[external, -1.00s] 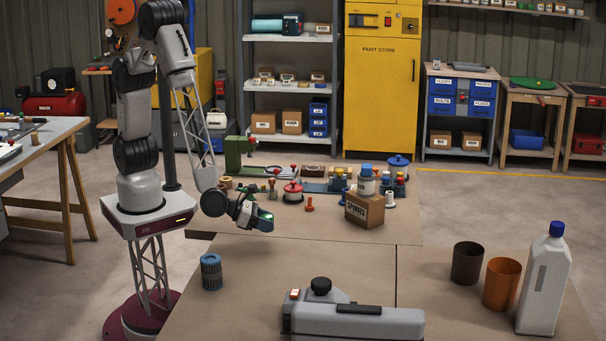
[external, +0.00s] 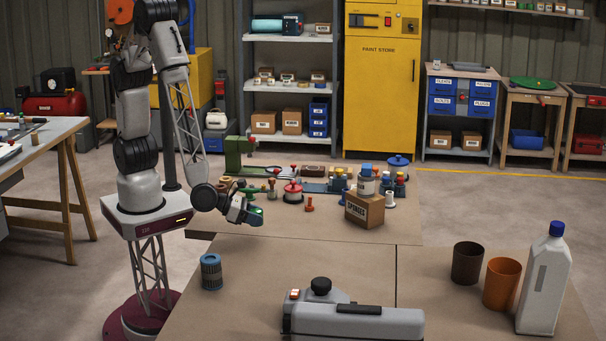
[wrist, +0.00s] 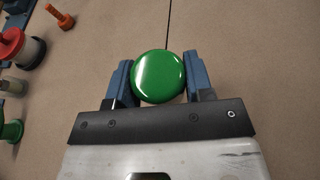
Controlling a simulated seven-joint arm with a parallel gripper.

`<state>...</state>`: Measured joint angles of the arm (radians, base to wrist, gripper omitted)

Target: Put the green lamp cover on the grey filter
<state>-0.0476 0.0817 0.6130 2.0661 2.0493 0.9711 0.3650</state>
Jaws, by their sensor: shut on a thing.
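The green lamp cover (wrist: 159,77) is a round, glossy, domed piece held between the two blue fingers of my gripper (wrist: 158,80) in the wrist view. In the external view, my gripper (external: 252,214) holds the cover (external: 257,212) above the tabletop, left of the middle. A ribbed grey-blue cylinder (external: 211,272), which looks like the grey filter, stands upright on the near left of the table. My gripper is above and to the right of it in the picture, apart from it. The filter does not show in the wrist view.
A cardboard box (external: 364,209) with a jar on it and several small coloured parts stand at the back. A grey machine (external: 355,321) lies at the front. Two cups (external: 501,284) and a white bottle (external: 545,285) stand right. The tabletop around the cylinder is clear.

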